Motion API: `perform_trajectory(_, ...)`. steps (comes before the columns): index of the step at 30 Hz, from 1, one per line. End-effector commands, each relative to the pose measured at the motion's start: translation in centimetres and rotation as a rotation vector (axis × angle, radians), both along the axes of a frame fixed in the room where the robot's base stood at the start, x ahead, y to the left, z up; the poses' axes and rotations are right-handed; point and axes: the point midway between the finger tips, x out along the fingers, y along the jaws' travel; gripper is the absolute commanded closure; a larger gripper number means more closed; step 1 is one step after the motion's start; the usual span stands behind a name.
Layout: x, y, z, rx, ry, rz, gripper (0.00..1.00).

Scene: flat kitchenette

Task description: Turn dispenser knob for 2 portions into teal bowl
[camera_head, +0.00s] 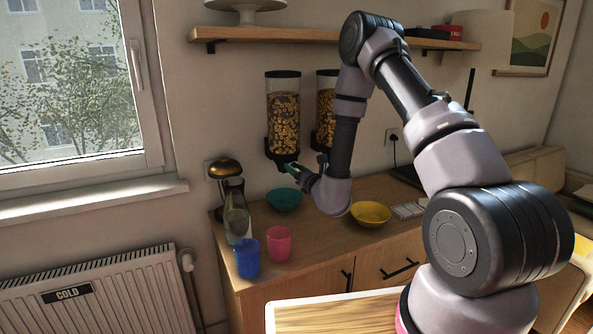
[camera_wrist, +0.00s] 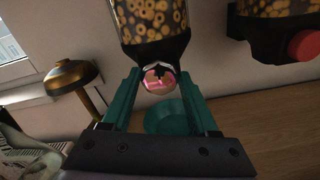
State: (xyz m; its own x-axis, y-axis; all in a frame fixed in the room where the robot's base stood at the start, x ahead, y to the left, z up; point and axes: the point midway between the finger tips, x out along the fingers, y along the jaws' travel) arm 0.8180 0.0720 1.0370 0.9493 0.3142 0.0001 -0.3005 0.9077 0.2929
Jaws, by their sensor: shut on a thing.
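The left cereal dispenser (camera_head: 284,112) hangs on the wall, full of ring-shaped cereal; its lower end also shows in the wrist view (camera_wrist: 150,22). My gripper (camera_head: 287,166) is at its base. In the wrist view, my teal fingers (camera_wrist: 158,80) are shut on the dispenser knob (camera_wrist: 157,84), a round piece with pink and pale parts. The fingers hide the knob's sides. The teal bowl (camera_head: 285,200) stands on the counter below this dispenser, and its rim shows between my fingers in the wrist view (camera_wrist: 168,117). I cannot see whether cereal lies in it.
A second dispenser (camera_head: 325,108), with a red knob (camera_wrist: 304,45), hangs to the right, partly behind my arm. A yellow bowl (camera_head: 370,214), blue cup (camera_head: 247,259), pink cup (camera_head: 278,244), glass carafe (camera_head: 237,217) and brass lamp (camera_head: 224,168) stand on the counter.

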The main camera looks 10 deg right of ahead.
Motion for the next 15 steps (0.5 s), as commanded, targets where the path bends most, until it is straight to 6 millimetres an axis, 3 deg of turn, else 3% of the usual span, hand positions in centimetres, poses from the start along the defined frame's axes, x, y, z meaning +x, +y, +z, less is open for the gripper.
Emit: perform_trajectory(15,0.05,-0.23,-0.12,0.432,0.144,-0.002,0.96)
